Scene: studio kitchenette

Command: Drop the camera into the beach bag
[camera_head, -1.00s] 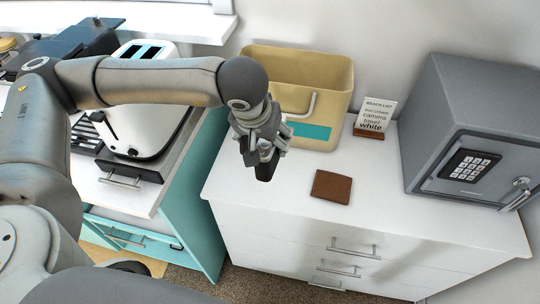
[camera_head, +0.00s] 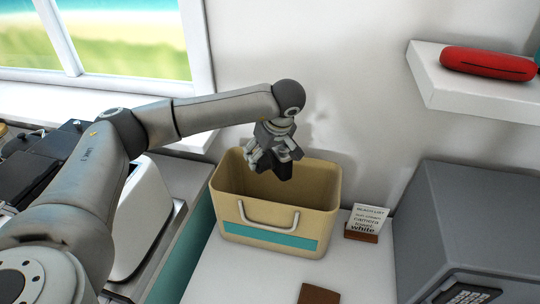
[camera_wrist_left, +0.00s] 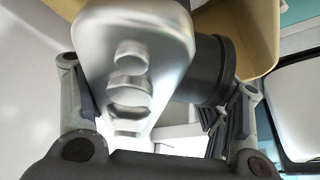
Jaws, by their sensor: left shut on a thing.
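My left gripper (camera_head: 272,162) is shut on the camera and holds it over the opening of the beach bag. The camera (camera_wrist_left: 135,60) shows in the left wrist view as a silver body with a black lens barrel between the fingers; in the head view it is a dark shape (camera_head: 285,170) under the gripper. The beach bag (camera_head: 232,206) is a tan open-topped bin with a teal stripe and a pale handle, upright on the white cabinet. The bag's tan wall also shows in the left wrist view (camera_wrist_left: 250,35). My right gripper is out of view.
A small list card (camera_head: 368,220) on a wooden stand is right of the bag. A grey safe (camera_head: 455,225) stands further right, and a brown flat item (camera_head: 318,295) lies in front. A white shelf (camera_head: 470,95) holds a red case (camera_head: 488,64). A white toaster (camera_head: 140,220) is left.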

